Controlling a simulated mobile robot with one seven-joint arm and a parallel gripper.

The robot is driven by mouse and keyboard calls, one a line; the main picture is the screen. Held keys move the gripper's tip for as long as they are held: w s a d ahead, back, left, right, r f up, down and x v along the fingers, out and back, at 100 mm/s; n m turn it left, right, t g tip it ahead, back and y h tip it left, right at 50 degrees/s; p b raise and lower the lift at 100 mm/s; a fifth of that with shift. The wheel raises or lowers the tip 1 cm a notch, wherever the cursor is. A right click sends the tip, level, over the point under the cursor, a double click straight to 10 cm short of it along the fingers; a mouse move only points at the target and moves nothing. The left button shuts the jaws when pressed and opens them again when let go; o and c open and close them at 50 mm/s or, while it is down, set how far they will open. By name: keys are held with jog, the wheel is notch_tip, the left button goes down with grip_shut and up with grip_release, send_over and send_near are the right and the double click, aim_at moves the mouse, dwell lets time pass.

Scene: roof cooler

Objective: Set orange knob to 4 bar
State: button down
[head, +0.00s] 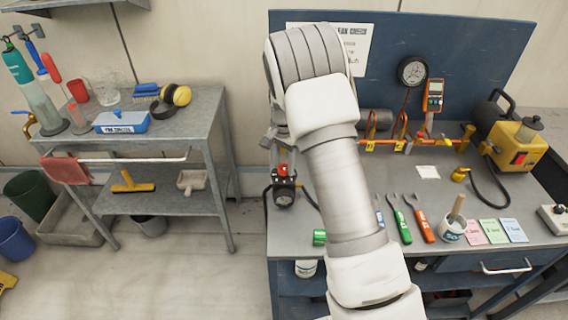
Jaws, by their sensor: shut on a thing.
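A small regulator (284,190) with a dark body and a round gauge stands near the left edge of the workbench. Its orange-red knob (283,171) is on top. My gripper (281,158) is directly above it, partly hidden by my arm, and its jaws are shut on the knob. The fingertips are too small to see clearly. The gauge on the regulator faces the camera, but its needle and figures are too small to read.
The blue-framed workbench (462,205) holds a large pressure gauge (412,71), orange-handled valves (403,130), a yellow pump (516,146), wrenches (424,225), a cup (452,229) and coloured cards (493,231). A grey cart (203,118) stands left, with floor between. My arm hides the bench's middle.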

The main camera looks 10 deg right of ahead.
aim_at(284, 167)
jog(key=shift+m, duration=0.6)
jog(key=shift+c, duration=1.7)
grip_release()
notch_tip(284, 167, up, 17)
jog(key=p, duration=0.1)
jog(key=shift+r, duration=0.2)
